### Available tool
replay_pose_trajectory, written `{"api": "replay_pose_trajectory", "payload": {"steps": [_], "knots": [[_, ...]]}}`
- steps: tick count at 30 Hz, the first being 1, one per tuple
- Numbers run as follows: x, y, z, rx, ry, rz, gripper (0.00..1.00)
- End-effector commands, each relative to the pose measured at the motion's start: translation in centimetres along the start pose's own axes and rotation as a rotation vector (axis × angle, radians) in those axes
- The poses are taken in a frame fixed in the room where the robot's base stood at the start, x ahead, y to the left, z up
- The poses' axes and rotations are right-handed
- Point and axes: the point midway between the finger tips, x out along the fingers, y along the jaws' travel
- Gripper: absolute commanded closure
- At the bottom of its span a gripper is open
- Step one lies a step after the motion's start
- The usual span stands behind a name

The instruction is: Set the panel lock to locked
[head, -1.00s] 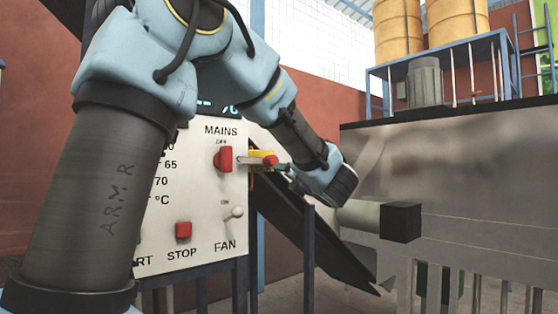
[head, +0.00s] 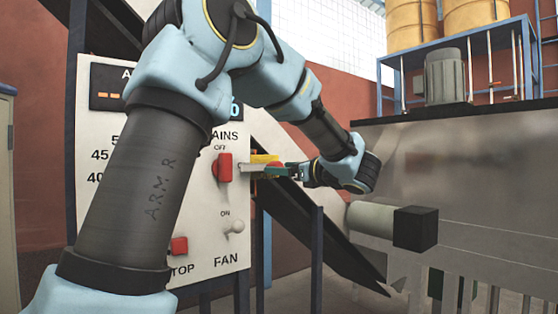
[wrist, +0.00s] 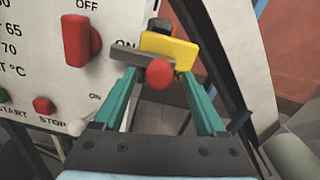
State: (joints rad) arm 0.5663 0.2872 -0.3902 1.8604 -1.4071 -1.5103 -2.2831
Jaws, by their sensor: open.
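The panel lock appears to be the yellow block (wrist: 170,50) at the panel's right edge, with a grey bar and a red ball knob (wrist: 159,73). The yellow block also shows in the head view (head: 264,158). The grey bar (wrist: 127,53) lies roughly level, its left end toward the panel face. My gripper (wrist: 158,77) is open, its teal fingers on either side of the red knob, which lies between the tips in the wrist view. In the head view my gripper (head: 272,171) reaches the lock from the right and partly hides it. I cannot tell whether the fingers touch it.
The white control panel (head: 205,245) carries the red mains switch (head: 224,167), a fan toggle (head: 235,227) and a red stop button (head: 179,246). A dark slanted beam (head: 325,245) runs behind the lock. A steel machine (head: 470,170) stands on the right.

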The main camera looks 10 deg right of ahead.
Motion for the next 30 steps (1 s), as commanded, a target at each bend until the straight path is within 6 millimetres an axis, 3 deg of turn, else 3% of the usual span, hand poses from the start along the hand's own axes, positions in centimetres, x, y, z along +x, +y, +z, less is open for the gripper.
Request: {"api": "replay_pose_trajectory", "payload": {"steps": [6,15,30], "knots": [[1.7,0.0,0.1,0.0,0.0,0.0,0.26],[1.8,0.0,-0.1,0.0,0.0,-0.001,0.27],[1.8,0.0,0.0,0.001,0.0,-0.001,0.84]]}}
